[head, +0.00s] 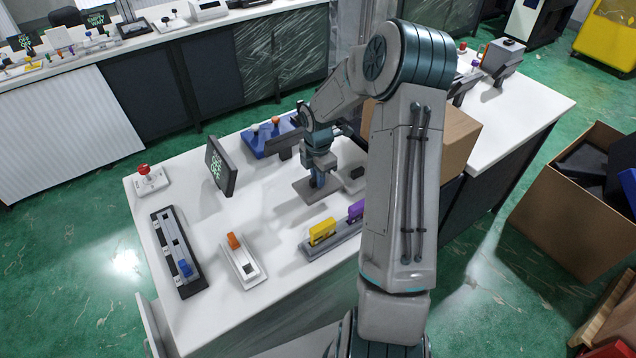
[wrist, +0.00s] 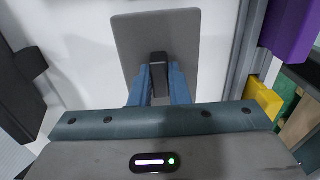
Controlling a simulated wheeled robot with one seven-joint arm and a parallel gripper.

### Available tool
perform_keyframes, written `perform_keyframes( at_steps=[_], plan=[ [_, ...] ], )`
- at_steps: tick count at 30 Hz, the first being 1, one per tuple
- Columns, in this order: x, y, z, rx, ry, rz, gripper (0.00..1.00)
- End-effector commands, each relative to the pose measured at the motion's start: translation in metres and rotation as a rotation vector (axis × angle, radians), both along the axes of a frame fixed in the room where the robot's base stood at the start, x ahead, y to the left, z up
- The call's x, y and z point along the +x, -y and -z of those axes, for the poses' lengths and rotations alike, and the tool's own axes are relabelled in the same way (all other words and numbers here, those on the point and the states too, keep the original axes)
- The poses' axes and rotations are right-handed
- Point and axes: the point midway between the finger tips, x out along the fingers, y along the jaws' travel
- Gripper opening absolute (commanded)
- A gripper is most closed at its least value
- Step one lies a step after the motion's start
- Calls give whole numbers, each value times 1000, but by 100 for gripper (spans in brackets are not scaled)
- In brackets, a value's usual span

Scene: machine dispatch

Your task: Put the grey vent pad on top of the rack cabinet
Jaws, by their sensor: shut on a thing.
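The grey vent pad (head: 305,187) is a flat grey plate at the middle of the white table, below my gripper. In the wrist view the pad (wrist: 156,32) fills the top centre, with a dark upright handle (wrist: 158,68) on it. My gripper (head: 318,180) points down, and its blue fingers (wrist: 158,90) are shut on that handle. I cannot tell whether the pad touches the table or hangs just above it. I cannot clearly make out the rack cabinet in either view.
A small screen (head: 221,166), a red-button box (head: 148,179), a black slotted unit (head: 176,250) and an orange-switch unit (head: 242,257) stand left and front on the table. A yellow block (head: 322,232) and purple block (head: 356,210) are near the pad. A cardboard box (head: 461,140) stands behind my arm.

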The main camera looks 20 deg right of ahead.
Motion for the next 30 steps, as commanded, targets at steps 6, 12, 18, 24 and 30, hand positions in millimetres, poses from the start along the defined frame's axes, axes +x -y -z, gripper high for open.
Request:
perform_keyframes(
  at_steps=[6, 12, 18, 24, 30],
  plan=[
    [2, 1, 11, 1, -2, -3, 0],
    [2, 1, 37, 1, -2, -2, 0],
    [2, 2, 42, -1, 0, -1, 0],
    [2, 2, 46, 0, 0, -1, 0],
    [2, 2, 45, 0, 0, 0, 37]
  ],
)
